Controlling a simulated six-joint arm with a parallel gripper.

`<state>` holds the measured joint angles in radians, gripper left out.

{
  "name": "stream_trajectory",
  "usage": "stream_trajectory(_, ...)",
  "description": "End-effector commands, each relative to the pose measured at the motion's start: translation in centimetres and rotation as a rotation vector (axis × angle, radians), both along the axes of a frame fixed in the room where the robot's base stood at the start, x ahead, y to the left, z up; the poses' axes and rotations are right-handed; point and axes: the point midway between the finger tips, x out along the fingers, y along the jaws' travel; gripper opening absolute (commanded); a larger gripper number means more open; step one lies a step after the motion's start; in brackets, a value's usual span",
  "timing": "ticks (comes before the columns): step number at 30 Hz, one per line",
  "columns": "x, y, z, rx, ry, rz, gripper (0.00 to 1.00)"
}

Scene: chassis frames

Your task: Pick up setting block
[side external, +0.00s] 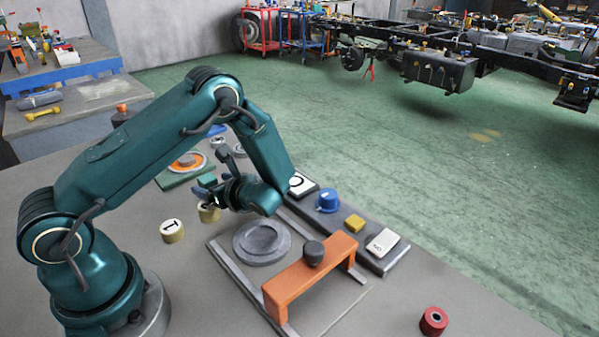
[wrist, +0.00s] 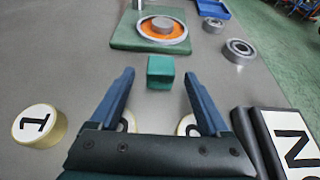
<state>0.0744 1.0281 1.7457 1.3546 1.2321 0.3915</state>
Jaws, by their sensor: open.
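A small teal-green cube (wrist: 160,73), which I take to be the setting block, sits on the grey table straight ahead of my gripper (wrist: 158,88) in the wrist view. My gripper is open and empty. Its two blue fingers reach forward, with the tips just short of the cube and to either side of it. In the side view the cube (side external: 207,182) shows beside my gripper (side external: 212,180), partly crowded by the dark fingers. I cannot tell the exact gap or height between them.
A green plate (wrist: 118,44) with a ringed orange part lies beyond the cube. A cream disc marked 1 (wrist: 38,125) stands at left. Two pale discs are partly hidden beneath my gripper. Bearings (wrist: 239,51) lie at right. An orange bridge (side external: 300,277) stands in front.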

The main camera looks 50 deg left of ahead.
Motion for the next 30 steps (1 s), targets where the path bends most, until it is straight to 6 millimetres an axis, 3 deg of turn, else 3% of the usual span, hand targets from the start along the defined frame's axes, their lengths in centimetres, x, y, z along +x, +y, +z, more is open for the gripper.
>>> stream_trajectory(4, 0.0, 1.5, -0.6, -0.001, -0.001, 0.0, 0.8)
stream_trajectory(12, 0.0, 1.7, -0.6, -0.001, -0.003, -0.002, 0.8)
stream_trajectory(18, 0.0, 1.6, -0.6, -0.001, -0.002, -0.002, 0.04)
stream_trajectory(19, 0.0, 1.6, -0.6, -0.001, -0.002, -0.002, 0.0)
stream_trajectory(30, 0.1, 1.6, -0.4, 0.0, -0.003, -0.002, 0.0)
